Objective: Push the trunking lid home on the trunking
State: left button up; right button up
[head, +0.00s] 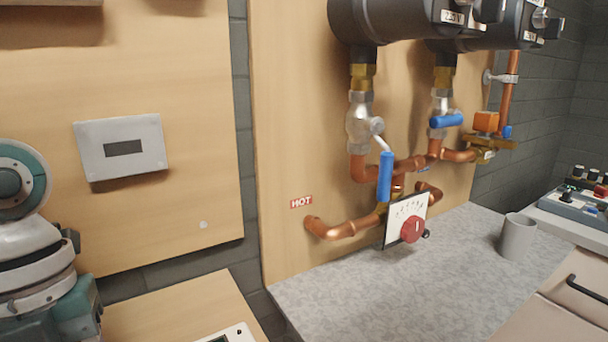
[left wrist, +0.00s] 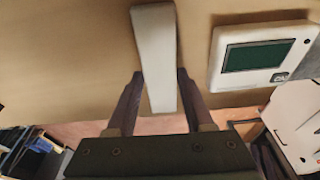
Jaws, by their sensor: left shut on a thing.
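A white, narrow, slightly tapering strip, seemingly the trunking lid (left wrist: 153,35), shows in the left wrist view against the wooden board. My left gripper (left wrist: 160,80) is shut on its lower part, with one dark finger on each side. I cannot make out the trunking as a separate part, nor tell whether the lid touches it or the board. The left gripper and the lid are out of the head view, where only part of my left arm shows at the left edge. My right gripper is in neither view.
A white box with a dark green screen (left wrist: 262,55) is right of the lid. In the head view, a white display unit (head: 122,147) is on the left board. Copper pipes with blue-handled valves (head: 385,177), a red dial (head: 412,229) and a grey mug (head: 516,237) are further right.

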pick_arm(q)
grip_shut()
jog(key=shift+w+d+r+m, duration=0.15)
jog(key=shift+r+m, duration=0.25)
jog(key=shift+r, duration=0.1)
notch_tip(320, 180, up, 68)
jog(key=d+n+t+p, duration=0.1)
jog(key=n+t+p, duration=0.1)
jog(key=n+p, duration=1.3)
jog(key=d+n+t+y+p, duration=0.1)
jog(key=n+p, duration=1.5)
jog(key=p, duration=1.7)
jog(key=shift+w+d+r+t, duration=0.15)
jog(key=shift+d+r+t, duration=0.15)
jog(key=shift+t, duration=0.3)
jog(key=shift+f, duration=0.1)
